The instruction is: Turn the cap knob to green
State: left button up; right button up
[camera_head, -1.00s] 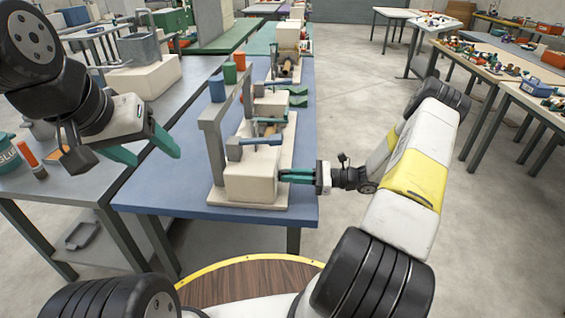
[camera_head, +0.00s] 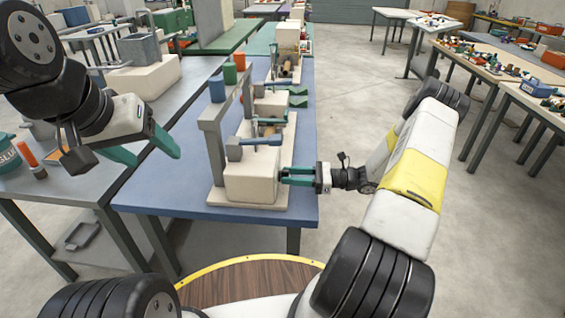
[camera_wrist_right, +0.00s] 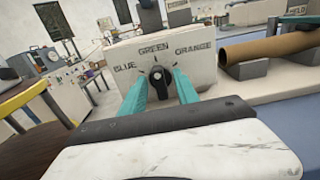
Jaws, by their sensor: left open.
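The cap knob (camera_wrist_right: 158,84) is black with a pale mark near its top, on the front of a cream block (camera_wrist_right: 119,55). The words BLUE, GREEN and ORANGE are printed in an arc above it; the mark points up, roughly toward GREEN. My right gripper (camera_wrist_right: 161,76) has its teal fingers on either side of the knob, and I cannot tell whether they press on it. In the head view, my right gripper (camera_head: 282,176) meets the cream block's (camera_head: 250,183) right side, with the knob hidden.
The block stands on a pale board on the blue table (camera_head: 160,190), with a grey frame (camera_head: 214,150) beside it. A brown tube (camera_wrist_right: 268,47) lies on grey supports farther along.

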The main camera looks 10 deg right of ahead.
jog(key=v, duration=0.8)
dwell(0.4)
jog(key=s+a+r+n+g+h, duration=0.2)
jog(key=s+a+r+n+h, duration=0.15)
jog(key=r, duration=0.25)
jog(key=s+a+r+n+g+h, duration=0.2)
jog(key=a+r+n, duration=0.15)
jog(key=r, duration=0.25)
jog(key=s+a+r+n+g+h, duration=0.2)
jog(key=s+r+n+h, duration=0.1)
jog(key=r+n, duration=0.25)
jog(key=s+r+n+t+h, duration=0.6)
jog(key=s+r+n, duration=0.3)
jog(key=s+r, duration=0.3)
jog(key=shift+s+a+r+t+h, duration=0.25)
jog(key=shift+s+a+t+h, duration=0.15)
jog(key=shift+s+t, duration=0.25)
